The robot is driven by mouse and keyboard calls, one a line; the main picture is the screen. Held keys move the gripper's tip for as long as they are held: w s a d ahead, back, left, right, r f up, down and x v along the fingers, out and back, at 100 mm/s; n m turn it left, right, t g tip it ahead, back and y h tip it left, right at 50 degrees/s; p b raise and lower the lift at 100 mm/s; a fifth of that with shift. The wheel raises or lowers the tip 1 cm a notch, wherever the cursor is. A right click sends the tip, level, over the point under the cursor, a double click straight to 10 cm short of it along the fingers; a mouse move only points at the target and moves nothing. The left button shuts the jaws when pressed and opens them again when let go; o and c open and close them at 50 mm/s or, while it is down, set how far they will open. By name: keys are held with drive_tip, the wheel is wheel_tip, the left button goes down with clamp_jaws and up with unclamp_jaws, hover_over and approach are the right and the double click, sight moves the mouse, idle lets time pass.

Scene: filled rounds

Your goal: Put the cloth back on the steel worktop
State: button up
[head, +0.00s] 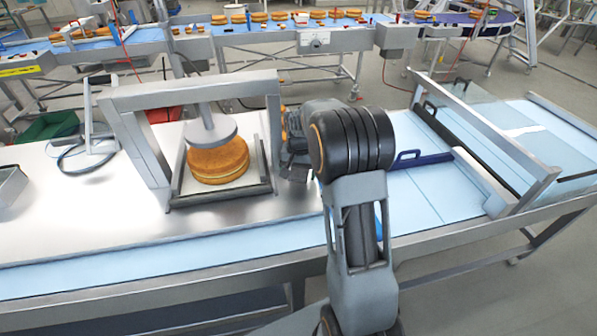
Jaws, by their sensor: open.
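The steel worktop (100,215) is the bright metal surface at the left and middle. I cannot make out the cloth for certain. A small flat white patch (524,131) shows at the far right, by the clear panel over the light-blue belt; I cannot tell whether it is cloth or a reflection. My gripper (294,170) is mostly hidden beside and behind my dark arm joint, at the worktop's right part, just right of the press frame. It is open. Its fingertips are not clear, and I see nothing held in it.
A press frame (190,91) stands over a round layered cake (218,160) on a tray. A dark-blue handled tool (420,159) lies on the light-blue belt (420,195) right of my arm. A metal guard frame (490,145) crosses that belt. The worktop's front left is clear.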

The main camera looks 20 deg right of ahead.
sight(299, 171)
wheel_tip(299, 171, up, 11)
drive_tip(key=s+a+r+n+t, duration=0.25)
drive_tip(key=s+a+r, duration=0.2)
drive_tip(key=s, duration=0.45)
drive_tip(key=s+a+f+n+t, duration=0.1)
drive_tip(key=s+a+f+n, duration=0.1)
drive_tip(key=s, duration=0.4)
drive_tip(key=s+a+f+n+t, duration=0.1)
drive_tip(key=s+a+f+n, duration=0.1)
drive_tip(key=s, duration=0.4)
drive_tip(key=shift+s+a+f+b, duration=0.2)
drive_tip(key=shift+s+a+b, duration=0.1)
drive_tip(key=shift+a+b, duration=0.05)
